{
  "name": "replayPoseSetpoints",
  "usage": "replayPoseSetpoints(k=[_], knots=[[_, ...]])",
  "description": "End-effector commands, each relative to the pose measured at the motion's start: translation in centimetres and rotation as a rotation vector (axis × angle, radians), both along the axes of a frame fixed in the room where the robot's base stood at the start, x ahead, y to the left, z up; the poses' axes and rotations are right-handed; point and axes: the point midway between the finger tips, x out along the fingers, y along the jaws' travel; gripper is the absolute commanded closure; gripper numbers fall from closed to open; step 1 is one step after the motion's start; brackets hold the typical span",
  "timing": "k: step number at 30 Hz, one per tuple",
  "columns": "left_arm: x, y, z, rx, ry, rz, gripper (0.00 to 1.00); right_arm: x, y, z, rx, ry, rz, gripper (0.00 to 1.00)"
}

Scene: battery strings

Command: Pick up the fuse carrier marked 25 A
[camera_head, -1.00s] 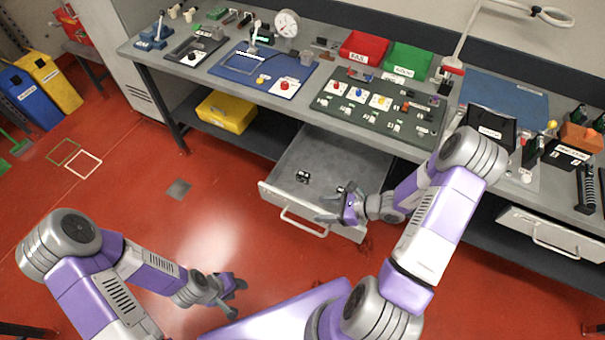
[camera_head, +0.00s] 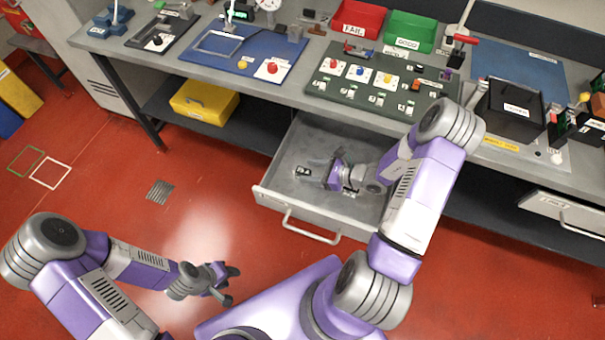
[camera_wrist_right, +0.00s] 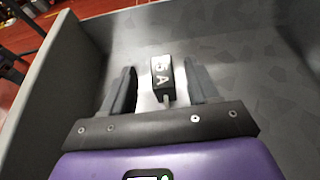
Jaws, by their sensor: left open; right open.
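A dark fuse carrier (camera_wrist_right: 163,80) lies on the drawer floor between the spread fingers of my right gripper in the right wrist view. Its pale marking reads like "5 A"; I cannot tell whether a digit stands before the 5. In the head view a small black carrier with a pale label (camera_head: 303,171) lies in the drawer just ahead of my right gripper (camera_head: 320,174). Another dark item (camera_head: 349,193) lies beside the gripper, partly hidden by it. My right gripper is open and empty, low inside the drawer. My left gripper (camera_head: 230,285) is open and empty above the floor.
The pulled-out grey drawer (camera_head: 268,196) has raised walls close around my right gripper. The bench above holds a green board (camera_head: 320,88), red (camera_head: 362,17) and green (camera_head: 410,30) bins and a black box (camera_head: 508,108). Open floor lies left of the drawer.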

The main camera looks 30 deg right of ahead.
Motion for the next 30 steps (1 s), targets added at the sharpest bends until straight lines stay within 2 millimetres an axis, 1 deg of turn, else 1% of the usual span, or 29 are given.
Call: replayPoseSetpoints(k=[1, 4, 9, 17, 20, 27, 29, 30], knots=[[0.0, 0.0, -0.5, 0.0, 0.0, 0.0, 0.57, 0.5, 0.5, -0.7, 0.003, 0.0, 0.001, 0.4], [0.0, 0.0, -1.1, 0.0, 0.0, 0.0, 0.57, 1.6, 1.3, -1.6, 0.002, 0.001, 0.002, 0.4], [0.0, 0.0, -1.5, 0.0, -0.001, 0.0, 0.57, 2.9, 2.4, -2.2, 0.0, 0.0, 0.002, 0.4], [0.0, 0.0, -1.4, 0.0, -0.001, 0.0, 0.57, 3.1, 2.5, -2.2, 0.0, 0.0, 0.0, 0.4], [0.0, 0.0, -1.4, 0.0, -0.001, 0.0, 0.57, 3.1, 2.5, -2.2, 0.0, 0.0, 0.0, 0.54], [0.0, 0.0, -1.4, 0.0, -0.001, 0.0, 0.57, 3.1, 2.5, -2.2, 0.0, 0.0, 0.0, 0.91], [0.0, 0.0, -1.4, 0.0, -0.001, 0.0, 0.57, 3.0, 2.5, -2.2, 0.0, 0.0, 0.0, 1.0], [0.0, 0.0, -1.4, 0.0, -0.001, 0.0, 0.57, 3.1, 2.5, -2.2, 0.0, 0.0, 0.0, 1.0]])
